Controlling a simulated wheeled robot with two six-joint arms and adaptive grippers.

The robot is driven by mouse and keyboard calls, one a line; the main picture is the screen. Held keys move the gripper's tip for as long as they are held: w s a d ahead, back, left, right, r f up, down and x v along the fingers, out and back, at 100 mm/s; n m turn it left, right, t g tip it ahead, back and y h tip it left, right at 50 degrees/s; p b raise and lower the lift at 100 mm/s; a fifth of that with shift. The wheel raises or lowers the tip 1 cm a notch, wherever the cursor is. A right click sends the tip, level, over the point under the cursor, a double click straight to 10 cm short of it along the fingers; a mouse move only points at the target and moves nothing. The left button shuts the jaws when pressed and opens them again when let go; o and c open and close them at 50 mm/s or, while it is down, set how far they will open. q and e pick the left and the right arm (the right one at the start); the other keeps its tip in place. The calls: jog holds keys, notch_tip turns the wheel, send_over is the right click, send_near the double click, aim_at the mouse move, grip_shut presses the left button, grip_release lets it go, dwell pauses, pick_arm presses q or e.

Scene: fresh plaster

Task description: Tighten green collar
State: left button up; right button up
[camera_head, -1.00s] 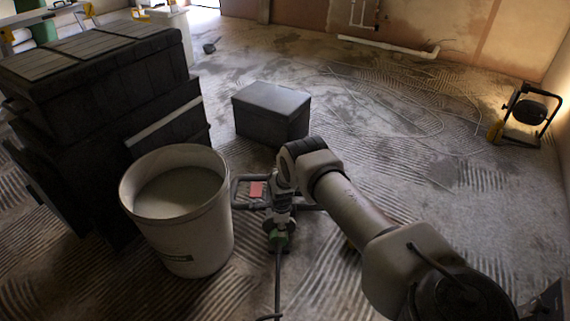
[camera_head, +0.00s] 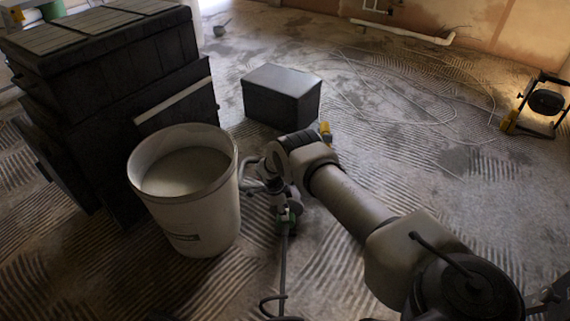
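A mixer-like tool stands on the floor just right of the white bucket. Its grey tubular handle (camera_head: 251,175) shows left of my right arm. The green collar (camera_head: 291,218) is a small green patch low on the tool, with a dark cable running from below it. My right arm comes in from the lower right and bends down over the tool. My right gripper (camera_head: 287,206) is at or very near the collar. The wrist and tool hide its fingers, so I cannot tell whether it touches or grips. My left gripper is not in view.
The white bucket (camera_head: 193,212) of grey mix stands close left of the tool. Stacked dark crates (camera_head: 105,85) rise behind it. A black box (camera_head: 282,97) stands behind the arm. A work lamp (camera_head: 541,103) is at far right. The floor at right is mostly clear, with a loose line.

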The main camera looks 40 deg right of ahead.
jog(key=v, duration=1.2)
jog(key=shift+s, duration=0.1)
